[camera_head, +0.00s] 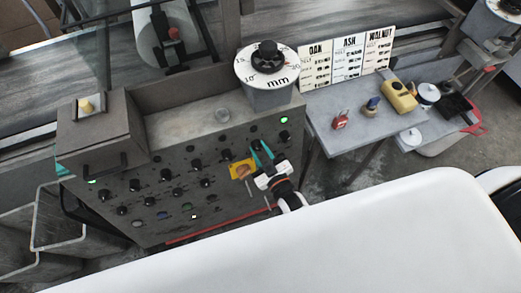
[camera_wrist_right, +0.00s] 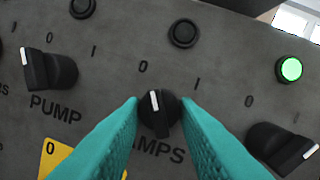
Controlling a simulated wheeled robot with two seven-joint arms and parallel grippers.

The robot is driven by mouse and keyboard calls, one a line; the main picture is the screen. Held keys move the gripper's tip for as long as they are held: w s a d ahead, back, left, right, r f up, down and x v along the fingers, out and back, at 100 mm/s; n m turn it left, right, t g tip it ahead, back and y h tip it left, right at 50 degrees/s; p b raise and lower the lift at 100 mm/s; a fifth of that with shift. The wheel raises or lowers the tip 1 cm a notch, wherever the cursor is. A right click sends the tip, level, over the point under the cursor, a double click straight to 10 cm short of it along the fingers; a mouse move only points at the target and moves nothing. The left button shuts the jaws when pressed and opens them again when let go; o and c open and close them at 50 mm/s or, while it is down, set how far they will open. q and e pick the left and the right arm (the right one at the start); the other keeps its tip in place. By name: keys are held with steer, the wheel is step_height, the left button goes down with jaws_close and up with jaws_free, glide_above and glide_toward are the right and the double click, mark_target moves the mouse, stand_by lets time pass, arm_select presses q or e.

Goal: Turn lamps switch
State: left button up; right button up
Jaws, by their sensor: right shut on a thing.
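The lamps switch (camera_wrist_right: 158,108) is a black rotary knob with a white pointer line, above the partly covered label ending in "AMPS". Its pointer is up and slightly left, toward the 0 mark rather than the 1 on the right. My right gripper (camera_wrist_right: 160,112) has teal fingers shut on the knob from both sides. In the head view my right gripper (camera_head: 262,152) reaches the right part of the grey control panel (camera_head: 160,150), and its fingers hide the knob. My left gripper does not show.
The pump knob (camera_wrist_right: 50,70) is left of the switch, another knob (camera_wrist_right: 284,148) is at lower right. A green lamp (camera_wrist_right: 289,69) glows at upper right. A yellow plate (camera_head: 241,169) sits close beside the right gripper. A side table (camera_head: 350,125) holds small items.

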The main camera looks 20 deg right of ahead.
steer(key=o, duration=1)
steer(key=shift+c, duration=0.2)
steer(key=s+d+b, duration=0.1)
steer(key=s, duration=1.1)
steer(key=shift+d, duration=0.4)
steer(key=shift+w+r, duration=0.1)
